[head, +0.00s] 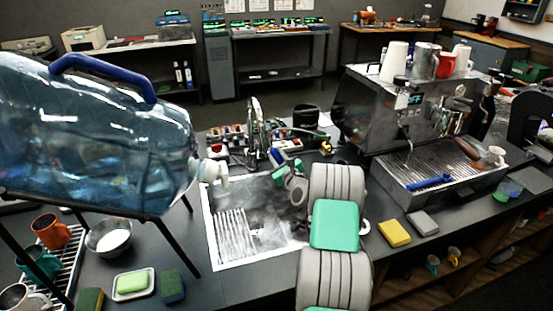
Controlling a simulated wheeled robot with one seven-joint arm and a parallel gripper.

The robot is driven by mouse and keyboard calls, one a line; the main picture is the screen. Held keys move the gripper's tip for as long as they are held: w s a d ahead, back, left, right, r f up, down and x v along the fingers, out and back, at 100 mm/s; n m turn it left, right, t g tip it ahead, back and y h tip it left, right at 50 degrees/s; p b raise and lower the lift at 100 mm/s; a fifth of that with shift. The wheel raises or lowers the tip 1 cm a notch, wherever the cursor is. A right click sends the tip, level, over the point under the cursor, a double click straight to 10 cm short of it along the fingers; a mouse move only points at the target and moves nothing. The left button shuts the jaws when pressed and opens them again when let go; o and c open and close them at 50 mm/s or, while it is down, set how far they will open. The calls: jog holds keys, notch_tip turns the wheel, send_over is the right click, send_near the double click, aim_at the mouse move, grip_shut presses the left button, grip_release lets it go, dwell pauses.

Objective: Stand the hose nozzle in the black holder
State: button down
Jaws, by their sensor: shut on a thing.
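My gripper (284,172) is over the right side of the sink, partly hidden by my own wrist and arm. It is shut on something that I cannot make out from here. I cannot clearly pick out the hose nozzle. A chrome tap (256,122) stands behind the sink, left of my gripper. A black round container (306,116) stands on the counter behind my gripper; it may be the black holder, but I cannot tell.
The sink (222,250) is in the counter's middle. A large blue water bottle (90,135) on a stand fills the left. An espresso machine (415,105) stands at right, with a yellow sponge (394,233) in front. Small coloured parts (232,137) lie behind the sink.

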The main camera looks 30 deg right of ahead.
jog(key=shift+f, duration=1)
jog(key=c, duration=1.2)
grip_release()
jog(key=shift+o, duration=0.2)
